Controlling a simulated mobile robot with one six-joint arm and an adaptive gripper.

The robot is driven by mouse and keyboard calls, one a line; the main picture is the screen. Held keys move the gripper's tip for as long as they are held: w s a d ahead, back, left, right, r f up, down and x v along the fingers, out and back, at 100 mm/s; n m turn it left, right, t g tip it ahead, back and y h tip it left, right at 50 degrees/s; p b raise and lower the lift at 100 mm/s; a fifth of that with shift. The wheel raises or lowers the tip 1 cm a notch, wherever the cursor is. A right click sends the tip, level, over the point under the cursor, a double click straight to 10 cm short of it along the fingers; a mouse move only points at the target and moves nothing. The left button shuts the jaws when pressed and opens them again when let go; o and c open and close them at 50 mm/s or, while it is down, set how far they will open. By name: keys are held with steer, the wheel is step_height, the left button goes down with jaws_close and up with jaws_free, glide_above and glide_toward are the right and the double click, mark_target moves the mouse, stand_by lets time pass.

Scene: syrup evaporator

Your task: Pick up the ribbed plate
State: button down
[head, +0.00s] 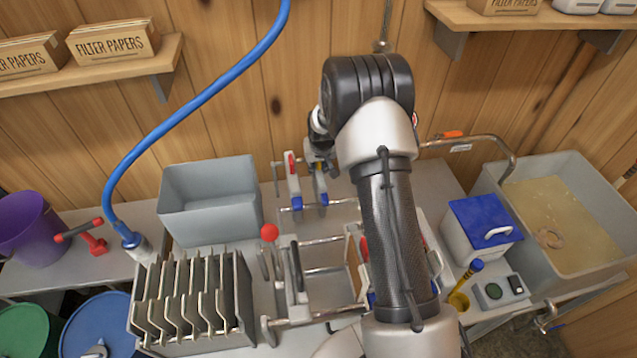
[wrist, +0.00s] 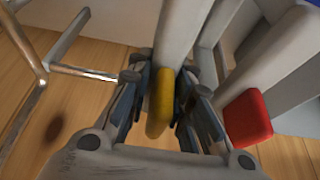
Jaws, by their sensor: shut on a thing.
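My gripper (head: 319,158) is at the back of the bench, over two upright pale plates by the metal frame. In the wrist view its fingers (wrist: 166,92) are closed around the yellow tab (wrist: 160,104) of a pale grey plate (wrist: 183,28). That plate (head: 321,184) shows a blue corner below in the head view. A second plate (head: 293,188) with a red tab (wrist: 247,118) stands close beside it. I cannot make out ribs on the held plate's face, nor whether it touches its support.
A grey rack (head: 245,325) of several upright plates stands front left, with an empty grey bin (head: 210,215) behind it. A metal frame (head: 325,272) with a red-knobbed lever (head: 269,233) is in the middle. A blue-lidded box (head: 485,222) and liquid-filled basin (head: 607,172) are right.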

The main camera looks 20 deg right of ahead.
steer(key=shift+w+r, duration=0.1)
steer(key=shift+r, duration=0.15)
steer(key=shift+r, duration=0.25)
step_height(320, 180, up, 19)
steer(key=p, duration=0.3)
steer(key=shift+r, duration=0.1)
stand_by(1.2)
